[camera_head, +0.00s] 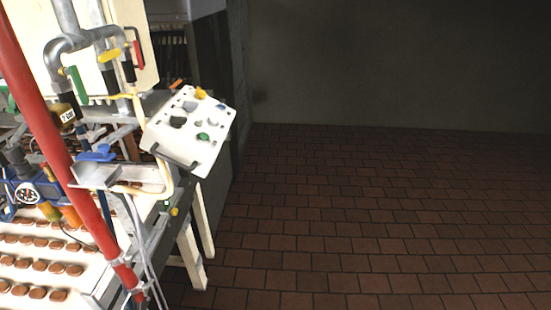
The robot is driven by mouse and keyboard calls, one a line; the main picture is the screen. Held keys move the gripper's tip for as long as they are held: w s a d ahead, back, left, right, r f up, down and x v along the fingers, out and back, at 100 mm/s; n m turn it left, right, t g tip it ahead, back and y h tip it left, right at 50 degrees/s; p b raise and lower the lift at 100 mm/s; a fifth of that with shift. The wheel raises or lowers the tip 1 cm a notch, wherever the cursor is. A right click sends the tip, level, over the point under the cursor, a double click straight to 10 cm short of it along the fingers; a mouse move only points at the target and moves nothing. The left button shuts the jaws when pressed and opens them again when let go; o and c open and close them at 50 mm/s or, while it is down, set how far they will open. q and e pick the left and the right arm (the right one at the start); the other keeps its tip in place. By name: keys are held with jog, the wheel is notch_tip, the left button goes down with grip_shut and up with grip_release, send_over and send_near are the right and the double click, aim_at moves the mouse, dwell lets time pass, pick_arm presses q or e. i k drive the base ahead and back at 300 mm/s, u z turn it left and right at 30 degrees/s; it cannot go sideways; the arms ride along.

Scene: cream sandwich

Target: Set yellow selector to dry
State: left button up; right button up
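A white tilted control panel (172,141) stands at the right end of the machine. A small yellow knob (201,93), which looks like the yellow selector, sits at the panel's upper edge. Its setting and any labels are too small to read. A green knob (203,137), a blue knob (220,106) and several dark or grey knobs share the panel. A dark handle bar (174,158) runs along its lower edge. Neither of my grippers shows in this view.
A red pipe (52,145) slants across the left side. Grey pipes with a yellow valve handle (110,55) stand behind it. A conveyor (30,253) carries rows of brown biscuits at lower left. The brick-patterned floor (390,220) on the right is clear.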

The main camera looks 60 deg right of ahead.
aim_at(201, 95)
jog(key=z, duration=0.5)
jog(key=k, duration=0.7)
jog(key=z, duration=1.3)
jog(key=i, duration=1.15)
jog(key=u, duration=0.75)
jog(key=i, duration=0.35)
jog(key=u, duration=0.5)
